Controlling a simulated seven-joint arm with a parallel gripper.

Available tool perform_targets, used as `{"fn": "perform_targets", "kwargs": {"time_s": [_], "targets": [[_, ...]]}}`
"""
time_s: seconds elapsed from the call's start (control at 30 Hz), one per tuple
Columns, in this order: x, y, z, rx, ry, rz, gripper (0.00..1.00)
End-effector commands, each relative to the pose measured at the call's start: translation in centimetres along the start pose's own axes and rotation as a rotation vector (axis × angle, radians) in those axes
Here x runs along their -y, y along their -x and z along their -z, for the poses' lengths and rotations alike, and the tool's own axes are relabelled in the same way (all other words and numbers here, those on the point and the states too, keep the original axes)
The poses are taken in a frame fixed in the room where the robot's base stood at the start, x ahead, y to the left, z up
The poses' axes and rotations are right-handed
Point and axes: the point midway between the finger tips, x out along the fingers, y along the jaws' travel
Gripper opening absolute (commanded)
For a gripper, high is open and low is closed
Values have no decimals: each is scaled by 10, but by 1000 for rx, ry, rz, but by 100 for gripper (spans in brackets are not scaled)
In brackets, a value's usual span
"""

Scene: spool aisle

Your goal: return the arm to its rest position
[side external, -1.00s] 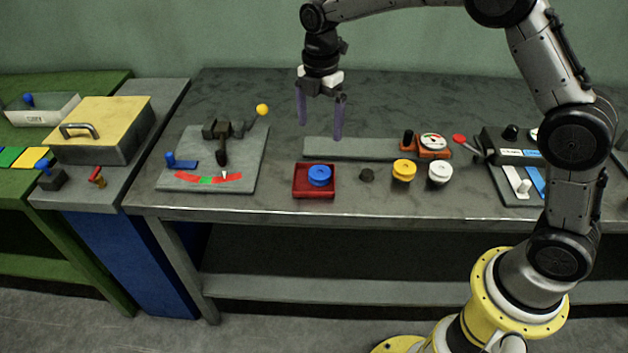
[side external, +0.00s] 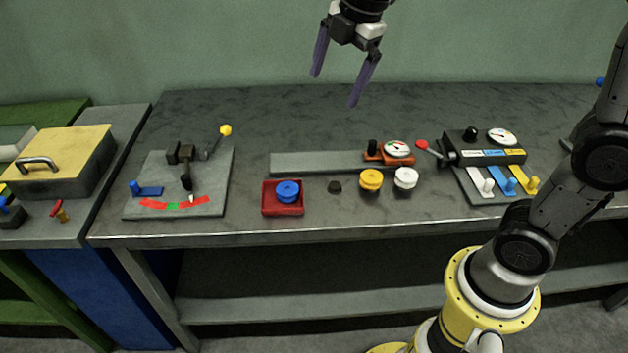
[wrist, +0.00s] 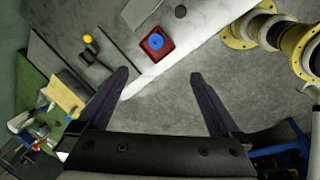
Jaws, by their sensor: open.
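My gripper (side external: 335,84) is open and empty, high above the back of the grey workbench (side external: 300,110) in the side view. Its two purple-grey fingers point down and stand apart, with nothing between them. In the wrist view my gripper (wrist: 160,90) also shows its fingers spread wide, with the bench and floor far beyond. No object touches the fingers.
On the bench stand a red tray (side external: 268,205) with a blue spool (side external: 288,191) in it, a yellow spool (side external: 371,180), a white spool (side external: 405,178), a gauge plate with a yellow-knobbed lever (side external: 225,131), and a switch panel (side external: 485,150). Air around my gripper is clear.

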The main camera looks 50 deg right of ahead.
Motion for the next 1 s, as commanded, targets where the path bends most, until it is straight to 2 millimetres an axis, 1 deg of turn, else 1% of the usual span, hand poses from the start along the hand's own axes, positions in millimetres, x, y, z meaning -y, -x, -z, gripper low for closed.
{"fn": "perform_targets", "kwargs": {"time_s": [0.03,0.1,0.17,0.23,0.27,0.3,0.37,0.4,0.5,0.6,0.67,0.73,0.87,1.0], "targets": [[19,15,-4,-2,-67,-33,100],[44,29,-9,-8,-178,-71,100],[67,37,-13,-16,-284,-100,100],[95,43,-17,-30,-419,-134,100],[107,44,-18,-37,-482,-147,100],[124,44,-20,-49,-571,-164,100],[149,40,-23,-68,-713,-184,100],[164,36,-25,-82,-809,-193,100],[194,20,-28,-110,-1036,-198,100],[213,4,-29,-121,-1231,-178,100],[218,-4,-29,-120,-1326,-161,100],[219,-7,-29,-128,-1411,-157,100],[216,-6,-29,-143,-1498,-159,100],[216,-6,-29,-145,-1517,-158,100]]}}
